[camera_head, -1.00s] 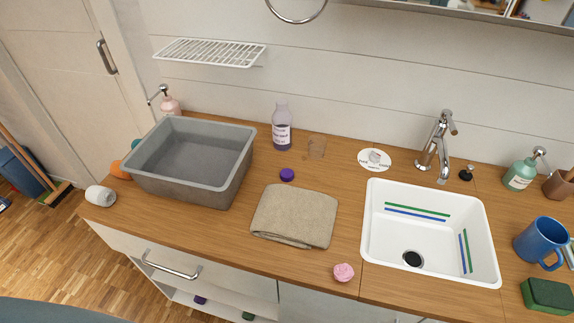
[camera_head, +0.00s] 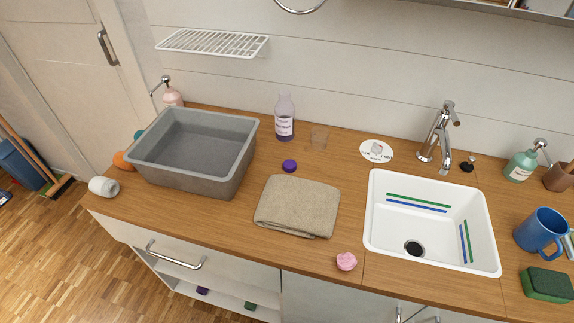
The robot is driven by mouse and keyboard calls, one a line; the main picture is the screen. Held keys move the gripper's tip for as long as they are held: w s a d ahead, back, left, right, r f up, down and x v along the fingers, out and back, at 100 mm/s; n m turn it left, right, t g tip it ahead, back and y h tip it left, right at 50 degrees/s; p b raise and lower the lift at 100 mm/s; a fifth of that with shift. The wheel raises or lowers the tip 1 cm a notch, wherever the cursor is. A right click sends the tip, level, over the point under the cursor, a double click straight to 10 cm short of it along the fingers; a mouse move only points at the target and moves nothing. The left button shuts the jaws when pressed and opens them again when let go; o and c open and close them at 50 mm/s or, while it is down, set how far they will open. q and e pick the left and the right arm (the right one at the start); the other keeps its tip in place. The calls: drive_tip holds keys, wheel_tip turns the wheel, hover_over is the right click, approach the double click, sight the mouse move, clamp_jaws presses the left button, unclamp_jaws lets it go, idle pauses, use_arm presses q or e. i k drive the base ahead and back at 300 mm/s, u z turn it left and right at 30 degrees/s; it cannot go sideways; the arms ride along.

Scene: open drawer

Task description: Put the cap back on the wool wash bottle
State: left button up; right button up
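The wool wash bottle (camera_head: 285,118) stands upright on the wooden counter near the wall. It is clear, with purple liquid and a white label, and its neck shows no cap. A small purple cap (camera_head: 289,166) lies on the counter in front of the bottle, behind the folded towel. The cap and bottle are apart. Neither of my grippers is in view.
A grey basin (camera_head: 240,165) stands left of the bottle. A folded beige towel (camera_head: 298,207) lies in front of the cap. A white sink (camera_head: 375,215) and tap (camera_head: 440,130) are further right.

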sight(285, 109)
drive_tip(key=z, duration=1.9)
drive_tip(key=k, duration=1.75)
drive_tip(key=u, duration=1.55)
drive_tip(key=i, duration=1)
drive_tip(key=z, duration=0.05)
